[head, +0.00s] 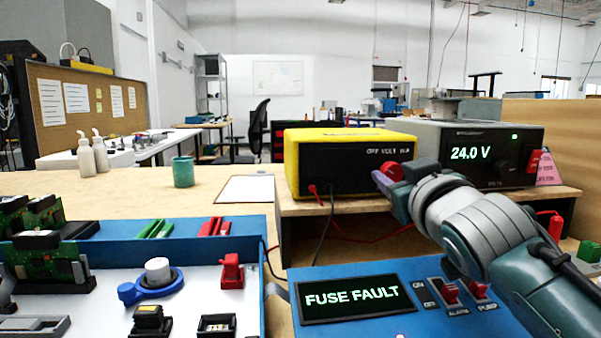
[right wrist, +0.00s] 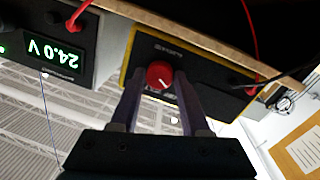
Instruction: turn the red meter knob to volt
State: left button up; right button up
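The yellow and black meter (head: 335,165) stands on the wooden shelf, with OFF, VOLT and a third label along its front top. Its red knob (head: 391,172) is at the right of the front face, partly hidden by my right gripper (head: 384,186). In the right wrist view the red knob (right wrist: 159,74) lies between the two fingertips, with small gaps at its sides. The gripper is open around it. A white pointer mark shows on the knob, but I cannot tell which label it points at. My left gripper is not in view.
A grey power supply (head: 480,150) reading 24.0 V stands right of the meter. Red and black leads (head: 318,210) hang from the meter's front. Below, a blue panel (head: 375,325) shows FUSE FAULT beside red switches. A blue-edged parts tray (head: 255,232) lies left.

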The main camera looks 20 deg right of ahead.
grip_shut()
jog(key=shift+m, duration=0.3)
jog(key=m+p, duration=0.2)
jog(key=shift+r+m, duration=0.2)
jog(key=shift+m, duration=0.1)
jog(key=m+p, duration=0.3)
jog(key=shift+r, duration=0.1)
jog(key=m+p, duration=0.2)
jog(key=shift+d+m+g+y, duration=0.1)
jog(key=shift+m+g+y, duration=0.2)
jog(key=shift+m+y, duration=0.1)
jog(key=shift+m+p, duration=0.5)
jog(key=shift+m, duration=0.5)
jog(key=shift+f, duration=0.2)
